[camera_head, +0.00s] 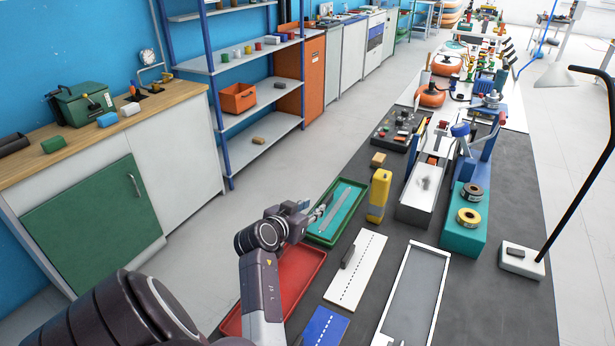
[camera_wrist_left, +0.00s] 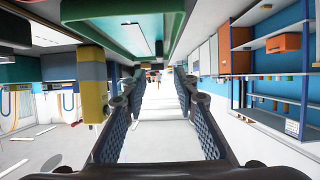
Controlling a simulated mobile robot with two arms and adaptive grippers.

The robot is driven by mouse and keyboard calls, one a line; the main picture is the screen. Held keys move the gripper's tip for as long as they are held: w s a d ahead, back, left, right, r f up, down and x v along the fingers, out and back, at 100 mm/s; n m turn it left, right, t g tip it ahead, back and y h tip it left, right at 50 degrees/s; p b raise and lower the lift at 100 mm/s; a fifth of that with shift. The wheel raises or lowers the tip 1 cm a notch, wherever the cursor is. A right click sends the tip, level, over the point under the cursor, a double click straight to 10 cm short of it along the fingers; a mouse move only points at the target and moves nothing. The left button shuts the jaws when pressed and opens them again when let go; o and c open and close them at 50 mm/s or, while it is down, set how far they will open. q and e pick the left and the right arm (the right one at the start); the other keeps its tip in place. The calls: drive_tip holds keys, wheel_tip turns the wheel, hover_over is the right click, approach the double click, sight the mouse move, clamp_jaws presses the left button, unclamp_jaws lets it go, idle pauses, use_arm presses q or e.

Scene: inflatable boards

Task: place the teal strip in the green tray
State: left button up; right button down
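The green tray (camera_head: 311,237) lies on the dark table, right beside my left gripper (camera_head: 323,208). Its inside shows teal (camera_head: 347,198), with a slim greyish strip (camera_head: 338,208) lying lengthwise on it. I cannot tell whether the teal is a separate strip or the tray floor. In the left wrist view, which looks upside down, the tray (camera_wrist_left: 110,12) shows at the top with the pale strip (camera_wrist_left: 130,28). The fingers of my left gripper (camera_wrist_left: 155,92) are apart with nothing between them. The gripper hides part of the tray's left side. My right gripper is not in view.
A red tray (camera_head: 301,268) lies in front of the green tray, partly behind my left arm. A yellow block (camera_head: 379,195) stands to its right. A white board (camera_head: 357,268) with a dark piece, a blue board (camera_head: 325,328) and a grey frame (camera_head: 440,255) lie nearer.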

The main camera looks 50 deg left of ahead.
use_arm(q)
drive_tip(key=shift+v, duration=1.25)
